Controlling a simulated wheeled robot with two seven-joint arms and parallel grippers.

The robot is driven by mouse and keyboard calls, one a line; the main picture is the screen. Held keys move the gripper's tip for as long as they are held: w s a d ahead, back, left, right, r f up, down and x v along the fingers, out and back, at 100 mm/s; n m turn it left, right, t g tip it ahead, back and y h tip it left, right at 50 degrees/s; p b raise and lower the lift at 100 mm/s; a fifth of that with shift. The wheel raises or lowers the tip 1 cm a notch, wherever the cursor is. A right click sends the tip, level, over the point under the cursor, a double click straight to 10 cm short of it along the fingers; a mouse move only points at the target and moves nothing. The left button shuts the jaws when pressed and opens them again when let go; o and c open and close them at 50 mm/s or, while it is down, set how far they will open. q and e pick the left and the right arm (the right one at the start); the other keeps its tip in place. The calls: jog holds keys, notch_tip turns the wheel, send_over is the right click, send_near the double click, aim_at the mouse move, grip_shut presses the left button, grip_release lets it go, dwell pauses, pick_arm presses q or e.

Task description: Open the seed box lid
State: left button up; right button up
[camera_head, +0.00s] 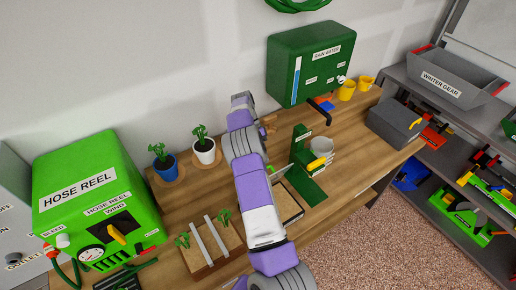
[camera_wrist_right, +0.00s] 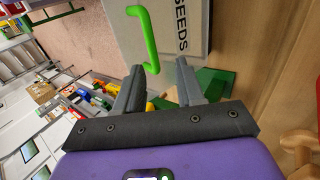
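The seed box (camera_wrist_right: 180,25) shows in the right wrist view as a grey-beige lid lettered SEEDS, with a green bar handle (camera_wrist_right: 145,38). In the head view, what looks like the same box (camera_head: 288,208) sits on the bench, largely hidden behind my right arm. My right gripper (camera_wrist_right: 159,72) is open and empty. The near end of the green handle appears between its fingertips in the right wrist view; I cannot tell whether they touch. The head view hides the right fingers behind the arm. My left gripper is not in view.
A dark green stand (camera_head: 306,183) is right of the box, with stacked white pots (camera_head: 322,148) beyond. A tray with seedlings (camera_head: 212,247) is left of my arm. Potted plants (camera_head: 204,150) stand behind. The green hose reel (camera_head: 95,195) is far left. A grey box (camera_head: 393,122) is on the right.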

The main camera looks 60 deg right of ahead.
jog(key=shift+v, duration=2.05)
